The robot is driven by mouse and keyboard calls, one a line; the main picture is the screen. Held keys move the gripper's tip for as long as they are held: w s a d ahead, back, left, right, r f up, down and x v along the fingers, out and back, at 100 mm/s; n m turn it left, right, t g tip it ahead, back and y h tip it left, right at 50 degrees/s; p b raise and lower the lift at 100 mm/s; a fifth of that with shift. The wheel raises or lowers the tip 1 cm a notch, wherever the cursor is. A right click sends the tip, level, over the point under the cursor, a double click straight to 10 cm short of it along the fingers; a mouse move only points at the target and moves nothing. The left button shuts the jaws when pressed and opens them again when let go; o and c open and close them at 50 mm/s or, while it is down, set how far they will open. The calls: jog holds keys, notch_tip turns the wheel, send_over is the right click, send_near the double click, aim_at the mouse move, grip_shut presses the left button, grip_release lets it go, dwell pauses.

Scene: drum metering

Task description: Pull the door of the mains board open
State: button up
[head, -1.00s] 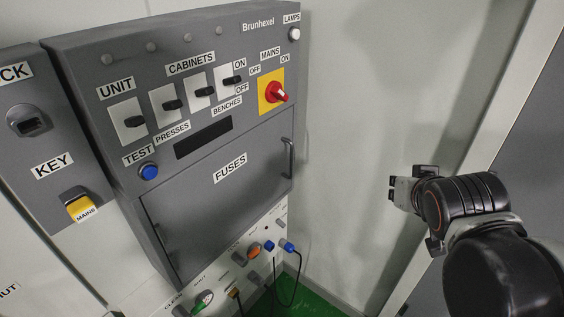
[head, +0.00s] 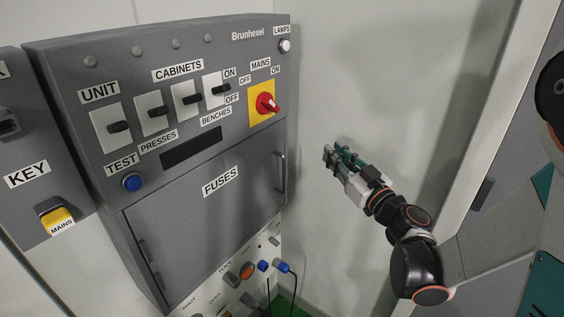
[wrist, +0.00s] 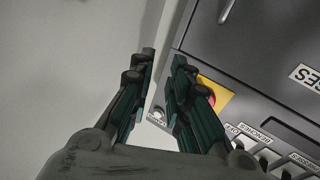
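The mains board is a grey wall cabinet marked Brunhexel. Its door (head: 205,215), labelled FUSES, looks closed in the head view, with an upright bar handle (head: 280,172) near its right edge and hinges at lower left. In the wrist view the handle (wrist: 227,9) shows at the top, and the door (wrist: 285,35) at the upper right. My gripper (head: 336,155) is to the right of the handle, apart from it. In the wrist view my gripper (wrist: 163,66) has its two fingers apart with nothing between them.
A red rotary mains switch (head: 267,103) on a yellow plate sits above the handle. Several black switches and a blue test button (head: 132,183) are left of it. Below the door are sockets with plugged cables (head: 283,267). The bare wall right of the board is clear.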

aim_at(283, 169)
jog(key=s+a+f+n+g+y, duration=0.2)
jog(key=a+f+g+y, duration=0.15)
jog(key=f, duration=0.55)
jog(key=shift+g, duration=0.25)
jog(key=x, duration=1.4)
jog(key=shift+s+a+f, duration=0.1)
jog(key=shift+a+f, duration=0.05)
jog(key=shift+f, duration=0.05)
grip_shut()
